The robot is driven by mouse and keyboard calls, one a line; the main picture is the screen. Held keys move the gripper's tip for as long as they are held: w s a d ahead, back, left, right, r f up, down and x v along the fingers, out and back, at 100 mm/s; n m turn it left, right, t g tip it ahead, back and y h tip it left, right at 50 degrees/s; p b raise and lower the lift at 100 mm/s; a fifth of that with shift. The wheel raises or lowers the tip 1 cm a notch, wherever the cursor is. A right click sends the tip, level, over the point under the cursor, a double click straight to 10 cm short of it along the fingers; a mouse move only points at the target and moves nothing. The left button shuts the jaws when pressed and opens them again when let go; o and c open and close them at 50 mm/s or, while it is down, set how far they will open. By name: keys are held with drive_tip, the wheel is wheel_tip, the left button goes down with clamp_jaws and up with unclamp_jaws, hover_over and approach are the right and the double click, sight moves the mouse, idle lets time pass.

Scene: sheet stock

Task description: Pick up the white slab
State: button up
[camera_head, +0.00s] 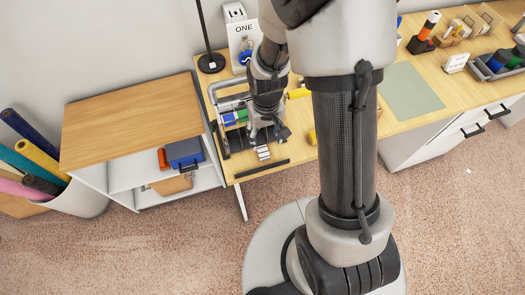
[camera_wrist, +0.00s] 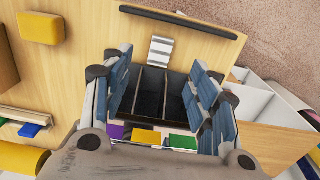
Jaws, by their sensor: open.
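A small white slab-like piece with grey bands (camera_wrist: 160,50) lies on the wooden desk top, just beyond the fingertips in the wrist view. It also shows in the head view (camera_head: 263,153), just below the gripper. My gripper (camera_wrist: 163,88) is open and empty, its blue-grey finger pads on either side of a dark divided holder (camera_wrist: 150,92). In the head view my gripper (camera_head: 267,135) points down over the desk near its front edge. I cannot tell its exact height above the slab.
Purple, yellow and green pieces (camera_wrist: 147,137) stand by the holder. A dark bar (camera_wrist: 178,22) lies along the desk edge. A yellow block (camera_wrist: 41,28) sits on the desk. A shelf unit (camera_head: 135,115) stands left, and a green mat (camera_head: 408,92) lies on the right.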

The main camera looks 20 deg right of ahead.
sight(264, 154)
wheel_tip(264, 154, down, 10)
drive_tip(key=b, duration=0.3)
drive_tip(key=shift+w+a+f+b, duration=0.1)
drive_tip(key=shift+w+f+b, duration=0.1)
drive_tip(key=shift+b, duration=0.15)
drive_tip(key=shift+s+r, duration=0.1)
drive_tip(key=shift+c, duration=0.3)
drive_tip(key=c, duration=1.1)
drive_tip(key=shift+r, duration=0.1)
